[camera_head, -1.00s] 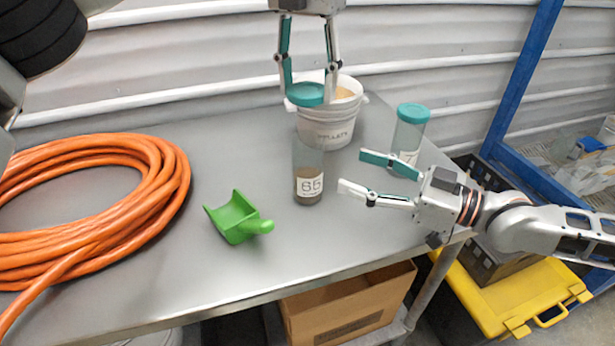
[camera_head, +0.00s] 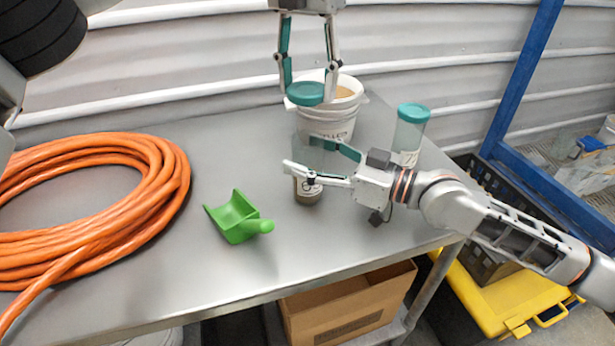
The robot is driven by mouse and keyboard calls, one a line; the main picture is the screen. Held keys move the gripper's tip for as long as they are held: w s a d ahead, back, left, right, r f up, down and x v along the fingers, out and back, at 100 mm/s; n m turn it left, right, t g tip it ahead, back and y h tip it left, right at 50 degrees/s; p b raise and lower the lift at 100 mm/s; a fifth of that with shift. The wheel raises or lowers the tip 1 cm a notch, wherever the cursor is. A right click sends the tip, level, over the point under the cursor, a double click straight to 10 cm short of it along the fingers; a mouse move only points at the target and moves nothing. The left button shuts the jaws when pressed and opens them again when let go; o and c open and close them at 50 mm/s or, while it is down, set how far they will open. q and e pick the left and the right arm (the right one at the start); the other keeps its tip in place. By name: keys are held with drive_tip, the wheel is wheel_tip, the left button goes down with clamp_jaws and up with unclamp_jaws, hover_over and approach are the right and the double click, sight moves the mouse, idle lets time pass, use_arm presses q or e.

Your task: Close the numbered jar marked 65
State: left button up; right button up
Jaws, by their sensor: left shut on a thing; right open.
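The jar marked 65 (camera_head: 307,196) stands upright on the grey table, with brown material in its bottom. My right gripper now covers its label and much of its middle.
A white bucket (camera_head: 338,124) stands behind the jar. A second jar with a teal lid (camera_head: 411,128) stands to the right. A green scoop (camera_head: 237,218) and a coiled orange hose (camera_head: 170,190) lie to the left. The table (camera_head: 200,280) is clear in front.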

drive_tip(key=shift+w+a, duration=0.15)
drive_tip(key=shift+a, duration=0.05)
drive_tip(key=c, duration=1.7)
use_arm(q)
drive_tip(key=shift+f, duration=2.55)
drive_tip(key=shift+f, duration=0.1)
drive_tip(key=shift+f, duration=0.75)
drive_tip(key=shift+f, duration=0.6)
use_arm(e)
clamp_jaws()
